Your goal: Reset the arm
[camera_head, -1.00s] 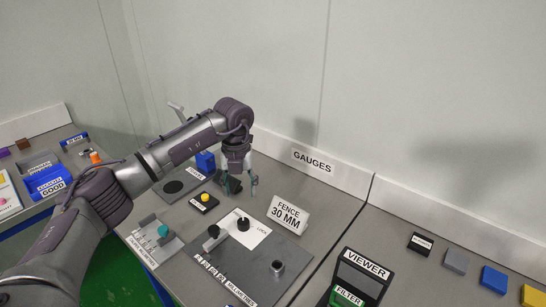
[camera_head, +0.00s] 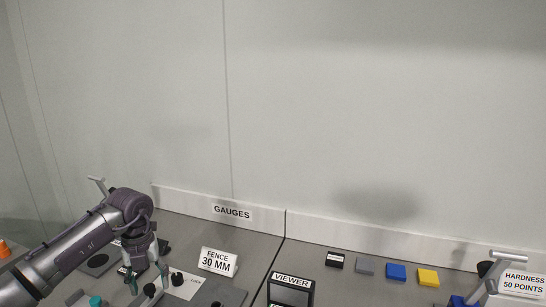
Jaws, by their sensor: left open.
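My left arm comes in from the lower left. Its gripper (camera_head: 148,282) points down over the gauges bench, with its fingers apart and nothing seen between them. It is left of the white "FENCE 30 MM" sign (camera_head: 218,262) and beside the black knob (camera_head: 178,279) of the plate marked "LOCK". I cannot tell whether the fingertips touch anything. The arm hides part of the bench's left side. My right gripper is out of view.
A black "VIEWER" stand (camera_head: 291,283) is at the bottom centre. Black, grey, blue (camera_head: 396,271) and yellow (camera_head: 428,277) blocks lie to its right. A lever device (camera_head: 496,268) and a "HARDNESS" sign (camera_head: 523,283) stand far right. The "GAUGES" back rail (camera_head: 232,212) bounds the bench.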

